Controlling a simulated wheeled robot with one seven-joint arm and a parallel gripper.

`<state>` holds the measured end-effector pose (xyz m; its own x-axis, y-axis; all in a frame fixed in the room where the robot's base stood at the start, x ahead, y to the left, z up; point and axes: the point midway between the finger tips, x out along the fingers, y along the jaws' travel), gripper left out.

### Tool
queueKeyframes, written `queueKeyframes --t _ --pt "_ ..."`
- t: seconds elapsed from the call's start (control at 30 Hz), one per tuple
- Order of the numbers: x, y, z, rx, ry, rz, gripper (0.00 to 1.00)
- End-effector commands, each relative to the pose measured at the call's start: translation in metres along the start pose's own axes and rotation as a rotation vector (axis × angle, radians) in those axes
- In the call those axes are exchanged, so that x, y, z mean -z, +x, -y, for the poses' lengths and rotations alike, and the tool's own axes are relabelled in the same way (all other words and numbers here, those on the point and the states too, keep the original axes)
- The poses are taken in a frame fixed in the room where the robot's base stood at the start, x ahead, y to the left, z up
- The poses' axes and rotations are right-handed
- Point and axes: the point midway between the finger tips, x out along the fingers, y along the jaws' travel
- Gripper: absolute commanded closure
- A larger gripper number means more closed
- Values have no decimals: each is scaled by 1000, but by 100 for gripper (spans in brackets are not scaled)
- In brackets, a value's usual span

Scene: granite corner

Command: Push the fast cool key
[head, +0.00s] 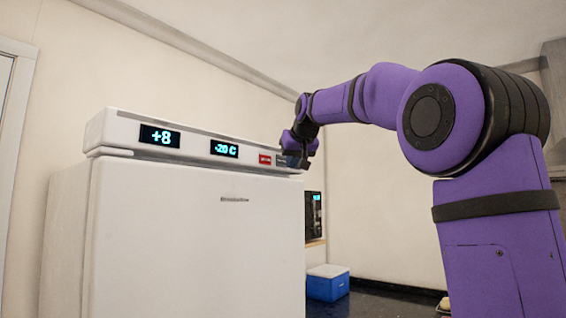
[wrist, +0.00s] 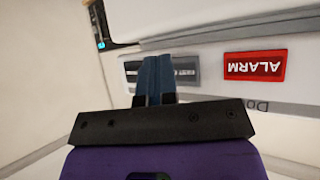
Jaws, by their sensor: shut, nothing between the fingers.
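The white fridge (head: 170,235) has a top panel with two lit displays reading +8 (head: 160,137) and -20 C (head: 224,149). A red key (head: 265,159) sits to their right; in the wrist view it is the red ALARM key (wrist: 254,66), upside down. A grey key plate (wrist: 186,72), its marking too small to read, lies beside it. My gripper (head: 297,161) is at the right end of the panel. In the wrist view my gripper (wrist: 155,65) is shut and empty, its fingertips over the grey plate and partly hiding it. I cannot tell whether they touch it.
A blue cooler box (head: 328,283) with a white lid stands on the dark counter (head: 385,302) right of the fridge. A dark appliance with a lit display (head: 314,213) is behind the fridge's right edge. The space in front of the fridge door is clear.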

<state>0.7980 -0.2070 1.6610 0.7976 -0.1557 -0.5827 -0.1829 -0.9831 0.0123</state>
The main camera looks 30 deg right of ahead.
Motion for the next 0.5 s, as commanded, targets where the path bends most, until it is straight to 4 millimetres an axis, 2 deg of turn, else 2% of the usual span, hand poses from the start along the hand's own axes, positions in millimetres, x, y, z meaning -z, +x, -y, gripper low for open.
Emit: queueKeyframes --t 0.5 --pt "5 6 4 0 0 0 100"
